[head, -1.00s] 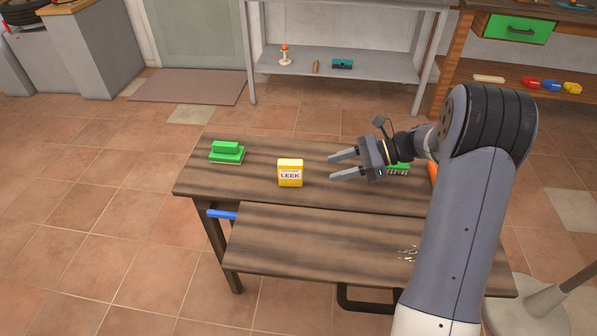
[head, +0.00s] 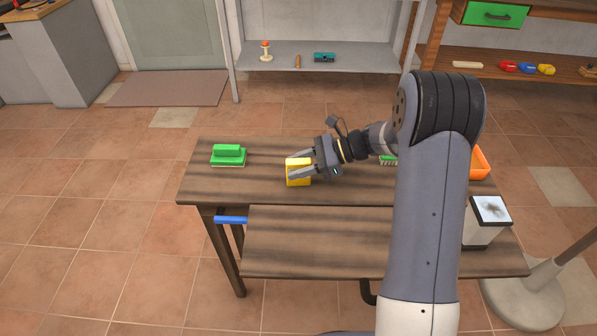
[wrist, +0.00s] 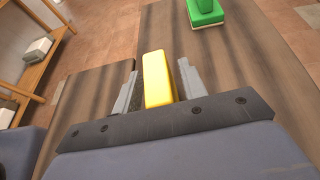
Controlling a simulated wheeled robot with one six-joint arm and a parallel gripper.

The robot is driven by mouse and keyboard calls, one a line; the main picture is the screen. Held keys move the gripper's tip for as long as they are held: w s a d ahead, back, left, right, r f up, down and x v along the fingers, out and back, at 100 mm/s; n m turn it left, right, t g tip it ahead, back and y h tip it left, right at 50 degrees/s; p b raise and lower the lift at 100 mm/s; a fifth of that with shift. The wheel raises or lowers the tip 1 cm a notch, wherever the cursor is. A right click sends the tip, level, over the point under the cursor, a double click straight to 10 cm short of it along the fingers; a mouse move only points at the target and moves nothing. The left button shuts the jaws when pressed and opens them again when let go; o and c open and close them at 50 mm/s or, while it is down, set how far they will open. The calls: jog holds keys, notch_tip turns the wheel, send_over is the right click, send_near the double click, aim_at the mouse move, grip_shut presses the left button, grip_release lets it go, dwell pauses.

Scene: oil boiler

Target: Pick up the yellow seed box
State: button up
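The yellow seed box (head: 298,164) stands on the upper level of the wooden table. My gripper (head: 291,167) reaches it from the right, with its fingers on either side of the box. In the wrist view the yellow box (wrist: 157,80) sits between the two grey fingers, with a narrow gap visible on each side. The gripper is open around the box. The box's label is hidden from view now.
A green brush (head: 228,156) lies to the left on the wooden table (head: 250,188). Another green brush (head: 388,160) and an orange container (head: 480,163) are partly behind my arm. A white box with a dark-marked top (head: 488,215) stands at the right.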

grip_shut()
